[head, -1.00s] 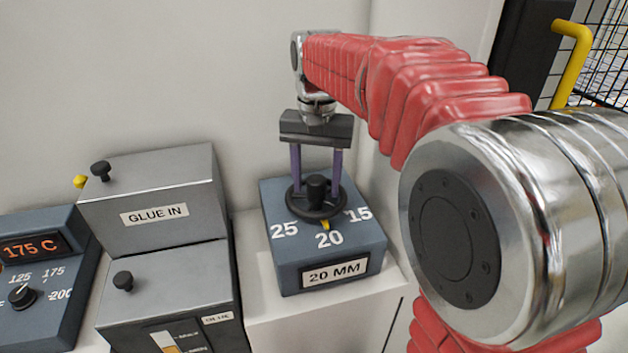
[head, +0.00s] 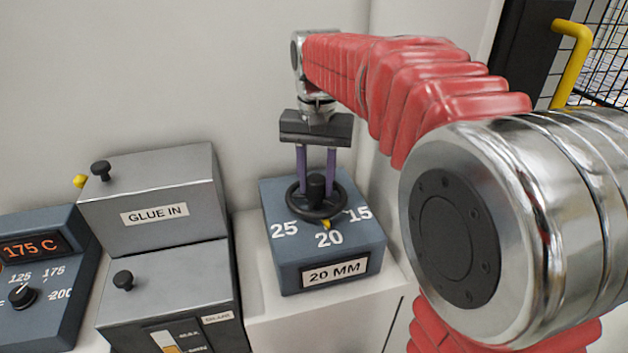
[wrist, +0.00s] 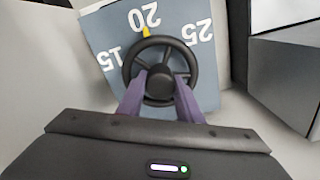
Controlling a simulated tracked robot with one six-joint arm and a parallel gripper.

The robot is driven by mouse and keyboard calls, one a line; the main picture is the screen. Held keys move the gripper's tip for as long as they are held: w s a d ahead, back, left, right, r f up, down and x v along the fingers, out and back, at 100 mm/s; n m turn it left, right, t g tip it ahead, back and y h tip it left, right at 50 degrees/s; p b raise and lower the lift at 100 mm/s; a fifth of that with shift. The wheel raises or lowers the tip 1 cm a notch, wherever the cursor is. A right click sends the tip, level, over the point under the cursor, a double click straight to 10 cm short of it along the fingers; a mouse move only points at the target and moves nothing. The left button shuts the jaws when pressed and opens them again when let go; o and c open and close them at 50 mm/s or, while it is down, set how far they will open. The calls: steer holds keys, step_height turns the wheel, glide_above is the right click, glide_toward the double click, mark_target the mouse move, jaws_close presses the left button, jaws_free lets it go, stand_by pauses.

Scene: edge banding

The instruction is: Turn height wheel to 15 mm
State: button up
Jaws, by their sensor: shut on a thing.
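The height wheel (head: 326,209) is a black handwheel with a hub on top of a blue-grey box (head: 283,262). The box has the marks 25, 20 and 15, and its front label (head: 335,272) reads 20 MM. The yellow pointer (head: 326,224) is at the 20 mark. My gripper (head: 316,186) comes down from above with its purple fingers shut on the wheel's hub. In the wrist view the fingers (wrist: 160,96) reach the hub from both sides, and the wheel (wrist: 187,52) and yellow pointer (wrist: 145,31) show by the 20.
A grey GLUE IN box (head: 155,185) with black knobs stands left of the wheel box. Further left is a temperature panel (head: 38,222) reading 175 C. A wall is close behind. My red-sleeved arm fills the right side.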

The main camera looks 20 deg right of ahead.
mark_target(316, 178)
steer(key=shift+a, duration=0.1)
steer(key=n, duration=0.5)
steer(key=shift+n, duration=0.3)
steer(key=n, duration=0.6)
steer(key=shift+w, duration=0.1)
stand_by(0.3)
steer(key=o, duration=1)
steer(key=shift+o, duration=0.2)
steer(key=shift+r, duration=0.1)
step_height(316, 178, up, 14)
steer(key=shift+f, duration=0.25)
